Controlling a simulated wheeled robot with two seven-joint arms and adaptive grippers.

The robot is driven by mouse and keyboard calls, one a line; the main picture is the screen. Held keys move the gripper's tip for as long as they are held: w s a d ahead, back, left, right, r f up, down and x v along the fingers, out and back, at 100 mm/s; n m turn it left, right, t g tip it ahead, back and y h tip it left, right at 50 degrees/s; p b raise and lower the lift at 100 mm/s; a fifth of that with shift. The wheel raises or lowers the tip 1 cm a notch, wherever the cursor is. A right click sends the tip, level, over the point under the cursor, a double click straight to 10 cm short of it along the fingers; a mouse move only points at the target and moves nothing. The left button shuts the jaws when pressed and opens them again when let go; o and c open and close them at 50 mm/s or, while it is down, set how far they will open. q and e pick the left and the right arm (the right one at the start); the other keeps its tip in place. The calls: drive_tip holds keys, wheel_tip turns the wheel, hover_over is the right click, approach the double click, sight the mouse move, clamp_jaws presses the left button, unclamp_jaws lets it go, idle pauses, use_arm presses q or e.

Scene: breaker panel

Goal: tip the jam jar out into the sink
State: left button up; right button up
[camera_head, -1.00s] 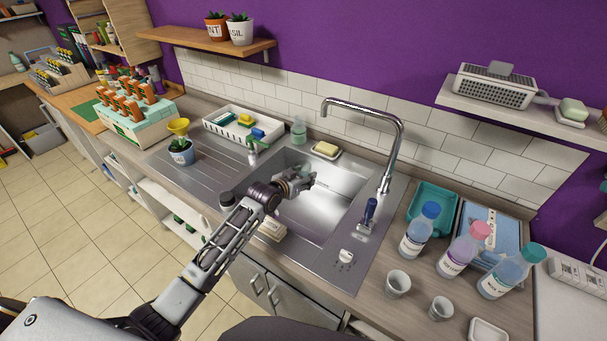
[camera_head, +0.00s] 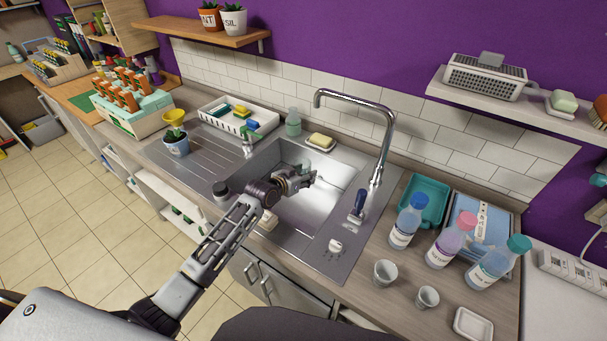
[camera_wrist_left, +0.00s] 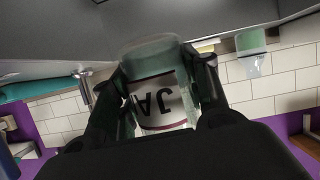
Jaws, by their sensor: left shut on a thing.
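My left gripper (camera_head: 304,178) is over the sink (camera_head: 318,205), its arm coming in from the left. In the left wrist view it is shut around the sides of a jam jar (camera_wrist_left: 160,100). The jar is clear, greenish glass with a white label; its lettering is partly visible. The room appears upside down in that view, and one glass end of the jar faces the grey sink surface at the top. In the head view the gripper largely hides the jar. Whether anything has left the jar cannot be seen. My right gripper is not in view.
A tall curved tap (camera_head: 378,140) stands at the sink's right corner. A soap dish (camera_head: 320,142) and green bottle (camera_head: 293,122) stand behind the sink. A yellow-topped pot (camera_head: 176,140) is to the left; several bottles and two cups (camera_head: 386,272) are to the right.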

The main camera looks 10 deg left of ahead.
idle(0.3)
use_arm(q)
drive_tip(key=shift+r, duration=0.1)
idle(0.3)
drive_tip(key=shift+r+p, duration=0.1)
drive_tip(key=shift+p, duration=0.35)
drive_tip(key=shift+d, duration=0.1)
drive_tip(key=shift+s+d+r+n+g+h+p, duration=0.2)
drive_tip(key=shift+d+n+g+h+p, duration=0.15)
drive_tip(key=shift+n+p, duration=0.4)
